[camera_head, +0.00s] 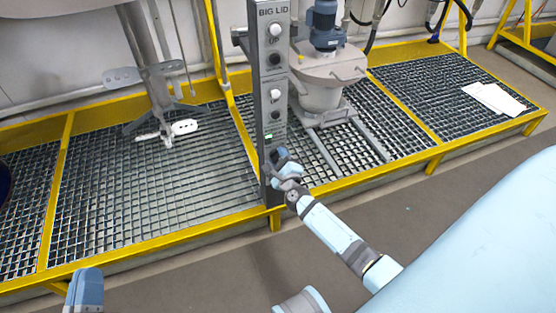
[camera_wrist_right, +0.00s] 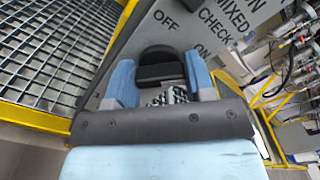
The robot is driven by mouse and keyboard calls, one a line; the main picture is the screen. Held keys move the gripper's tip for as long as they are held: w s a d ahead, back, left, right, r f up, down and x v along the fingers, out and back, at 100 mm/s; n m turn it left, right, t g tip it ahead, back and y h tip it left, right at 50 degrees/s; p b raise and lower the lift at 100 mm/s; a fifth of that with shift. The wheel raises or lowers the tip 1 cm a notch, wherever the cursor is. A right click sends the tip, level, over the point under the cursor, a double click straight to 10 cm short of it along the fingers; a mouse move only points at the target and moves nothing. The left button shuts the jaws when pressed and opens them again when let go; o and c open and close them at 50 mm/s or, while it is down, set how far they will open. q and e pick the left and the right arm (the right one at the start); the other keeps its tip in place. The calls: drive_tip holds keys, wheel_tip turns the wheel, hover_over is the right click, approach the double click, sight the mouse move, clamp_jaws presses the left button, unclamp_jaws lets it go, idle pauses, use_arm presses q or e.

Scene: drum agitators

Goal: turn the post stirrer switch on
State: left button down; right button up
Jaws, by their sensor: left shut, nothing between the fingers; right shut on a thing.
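The grey control post (camera_head: 270,95) stands at the yellow platform edge, with "BIG LID" at its top and several knobs and buttons down its face. My right gripper (camera_head: 279,158) is at the lower part of the post. In the right wrist view, its blue fingers (camera_wrist_right: 162,85) are shut on a black switch knob (camera_wrist_right: 160,66), one finger on each side. The panel beside the knob reads "OFF", "ON" and "MIXED CHECK". The fingers partly hide the knob; its exact setting cannot be told. My left gripper (camera_head: 86,288) is shut and empty at the lower left, away from the post.
A stirrer shaft with paddles (camera_head: 165,125) hangs over the grating at left. A drum lid with a blue motor (camera_head: 325,25) stands behind the post. Yellow rails (camera_head: 170,228) edge the grating (camera_head: 160,180). White sheets (camera_head: 494,98) lie at right. Floor in front is clear.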

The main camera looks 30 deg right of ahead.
use_arm(q)
drive_tip(key=shift+r, duration=0.15)
use_arm(e)
drive_tip(key=o, duration=0.9)
drive_tip(key=shift+s, duration=0.1)
drive_tip(key=shift+s+a, duration=0.1)
drive_tip(key=shift+s, duration=0.15)
use_arm(q)
drive_tip(key=shift+g+y, duration=0.8)
drive_tip(key=shift+g, duration=0.1)
drive_tip(key=f+p, duration=0.1)
drive_tip(key=f, duration=0.1)
drive_tip(key=a+f+p, duration=0.1)
drive_tip(key=f, duration=0.1)
drive_tip(key=shift+w+f, duration=0.15)
drive_tip(key=shift+f, duration=0.05)
use_arm(e)
drive_tip(key=v, duration=1.3)
drive_tip(key=shift+s, duration=0.1)
